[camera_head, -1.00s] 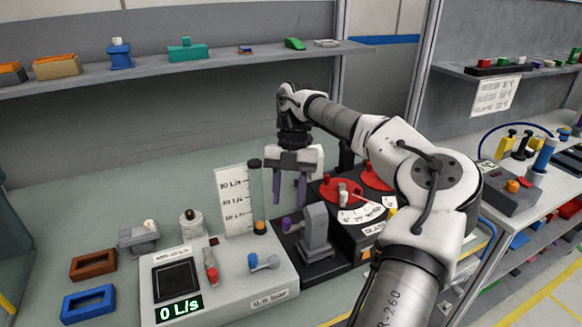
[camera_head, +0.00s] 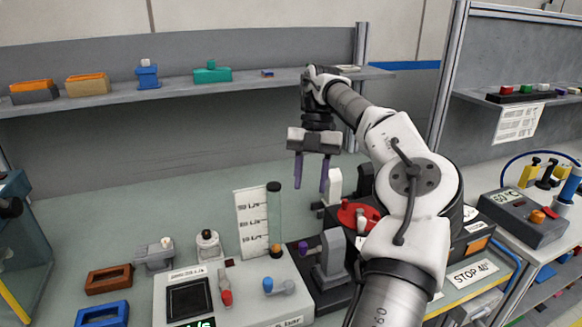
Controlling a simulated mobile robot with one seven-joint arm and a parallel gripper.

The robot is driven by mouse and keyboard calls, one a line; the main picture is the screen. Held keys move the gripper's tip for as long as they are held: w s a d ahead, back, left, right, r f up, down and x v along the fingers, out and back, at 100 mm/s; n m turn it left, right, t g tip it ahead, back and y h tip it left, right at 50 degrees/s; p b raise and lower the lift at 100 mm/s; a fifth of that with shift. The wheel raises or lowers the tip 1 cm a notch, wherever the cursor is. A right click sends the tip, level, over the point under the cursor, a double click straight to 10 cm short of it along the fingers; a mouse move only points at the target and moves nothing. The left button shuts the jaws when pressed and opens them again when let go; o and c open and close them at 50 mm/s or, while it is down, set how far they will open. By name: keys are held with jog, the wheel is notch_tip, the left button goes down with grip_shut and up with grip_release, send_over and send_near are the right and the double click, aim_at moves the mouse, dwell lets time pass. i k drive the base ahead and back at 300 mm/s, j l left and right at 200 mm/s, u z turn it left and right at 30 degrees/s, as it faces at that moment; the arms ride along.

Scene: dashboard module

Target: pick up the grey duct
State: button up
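A flat light-grey piece (camera_head: 348,68) lies at the right end of the upper shelf, just right of my arm's wrist. It looks like the grey duct, though it is small and seen nearly edge-on. My gripper (camera_head: 311,186) hangs fingers down in front of the back wall, below the shelf's front edge in the picture and left of my forearm. Its two purple fingers are apart with nothing between them. The gripper is clear of the grey piece.
A brown frame (camera_head: 109,279) and a blue frame (camera_head: 103,314) lie on the bench.

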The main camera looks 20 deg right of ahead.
aim_at(331, 268)
jog(key=k, duration=1)
